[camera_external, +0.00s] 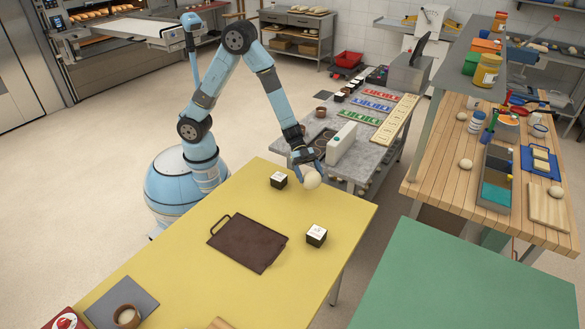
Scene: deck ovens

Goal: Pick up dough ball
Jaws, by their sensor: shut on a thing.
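A pale, round dough ball (312,180) is at the far right part of the yellow table (220,290). My gripper (308,170) reaches down from the left and is shut on this dough ball. The fingers are small here and partly hidden by the ball. I cannot tell whether the ball touches the table top or is just above it. Other pale round balls that look like dough lie on the wooden counter at the right, one near its left side (465,164) and one at the back (461,116).
Two dark cubes with white tops stand near my gripper, one at left (279,180) and one in front (316,236). A brown tray with a handle (247,243) lies mid-table. Behind is a grey table with a white box (341,143). The green table (465,280) looks clear.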

